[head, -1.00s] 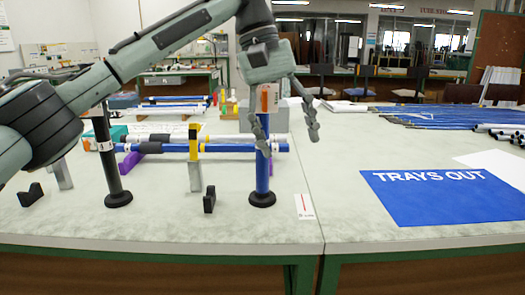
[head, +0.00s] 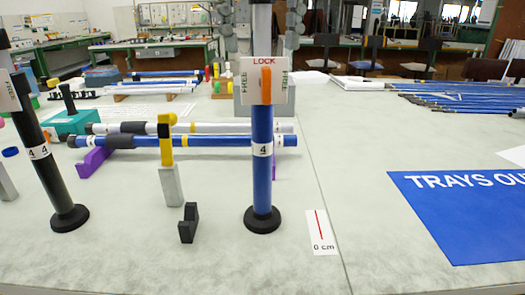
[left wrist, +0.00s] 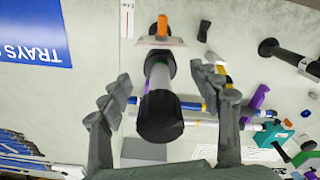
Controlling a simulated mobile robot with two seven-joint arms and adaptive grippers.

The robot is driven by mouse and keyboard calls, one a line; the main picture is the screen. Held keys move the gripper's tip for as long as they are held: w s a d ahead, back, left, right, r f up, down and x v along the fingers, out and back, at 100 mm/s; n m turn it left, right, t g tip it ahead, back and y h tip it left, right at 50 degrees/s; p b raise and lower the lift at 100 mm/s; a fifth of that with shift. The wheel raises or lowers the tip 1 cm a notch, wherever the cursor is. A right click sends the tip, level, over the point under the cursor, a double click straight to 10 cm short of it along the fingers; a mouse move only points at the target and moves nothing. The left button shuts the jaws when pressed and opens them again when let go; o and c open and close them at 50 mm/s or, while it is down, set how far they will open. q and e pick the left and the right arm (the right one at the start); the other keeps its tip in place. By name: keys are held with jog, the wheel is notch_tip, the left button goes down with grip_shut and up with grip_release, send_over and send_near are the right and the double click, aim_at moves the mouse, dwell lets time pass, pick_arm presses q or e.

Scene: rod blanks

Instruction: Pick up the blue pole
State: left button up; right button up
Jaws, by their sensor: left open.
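The blue pole (head: 262,185) stands upright on a round black foot at the table's front. It has a white label marked 4, a LOCK/FREE plate with an orange lever (head: 265,85), and a grey upper part. My left gripper (head: 260,40) is open at the top of the head view, a finger on each side of the pole's upper part. In the left wrist view the pole's black top (left wrist: 160,118) lies between the spread fingers of that gripper (left wrist: 160,77), with gaps on both sides. My right gripper is not in view.
A black pole (head: 45,165) stands at left. A horizontal blue rod (head: 215,141) and a white rod lie behind on purple supports. A yellow-topped grey block (head: 171,185) and black bracket (head: 188,222) stand left of the pole. A blue mat (head: 465,225) lies right.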

aim_at(262, 55)
pick_arm(q)
notch_tip(262, 55, down, 3)
jog(key=shift+f, duration=0.15)
grip_shut()
dwell(0.4)
